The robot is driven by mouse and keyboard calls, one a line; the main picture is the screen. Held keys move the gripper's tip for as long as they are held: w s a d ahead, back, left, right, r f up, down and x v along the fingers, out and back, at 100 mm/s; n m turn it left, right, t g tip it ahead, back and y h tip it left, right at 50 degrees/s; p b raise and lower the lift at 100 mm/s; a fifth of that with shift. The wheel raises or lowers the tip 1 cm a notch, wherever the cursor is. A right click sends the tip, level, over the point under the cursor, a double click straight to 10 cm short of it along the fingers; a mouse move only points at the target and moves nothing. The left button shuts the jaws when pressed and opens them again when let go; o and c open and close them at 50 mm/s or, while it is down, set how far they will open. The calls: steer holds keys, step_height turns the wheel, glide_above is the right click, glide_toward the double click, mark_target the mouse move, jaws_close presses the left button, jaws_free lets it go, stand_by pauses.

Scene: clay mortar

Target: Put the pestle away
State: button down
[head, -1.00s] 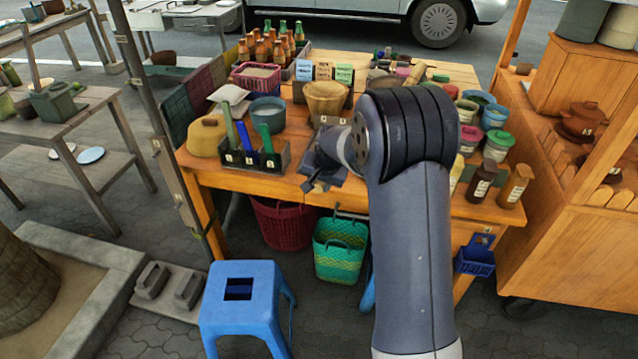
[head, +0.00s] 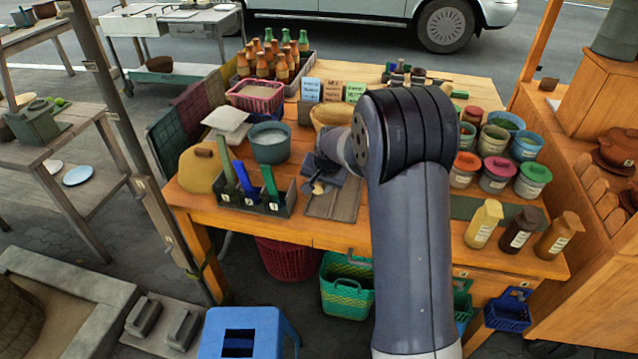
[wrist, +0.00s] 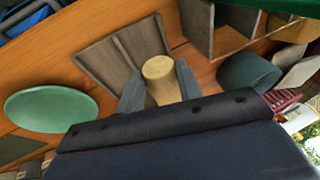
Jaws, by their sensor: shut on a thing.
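The pestle (wrist: 162,72), a tan rounded cylinder, is clasped between the two grey fingers of my gripper (wrist: 160,88) in the wrist view. In the head view only a small pale end of the pestle (head: 318,188) shows below my gripper (head: 326,180). The clay mortar (head: 331,113) stands behind my gripper, partly hidden by my arm. A grey grooved board (head: 340,208) lies on the table below my gripper; it also shows beside the pestle in the wrist view (wrist: 105,52). I cannot tell whether the pestle touches the board.
A dark divided caddy (head: 256,205) with green and blue handles stands left of the board. A grey-blue pot (head: 269,145) and a tan lidded jar (head: 199,172) stand behind and left of it. Jars and bottles (head: 483,222) crowd the right side. A green disc (wrist: 50,108) shows in the wrist view.

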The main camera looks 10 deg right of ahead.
steer(key=shift+f+b, duration=2.65)
steer(key=shift+f, duration=1.2)
steer(key=c, duration=0.9)
jaws_free()
steer(key=shift+o, duration=0.2)
steer(key=shift+s+f, duration=0.1)
steer(key=shift+f, duration=0.05)
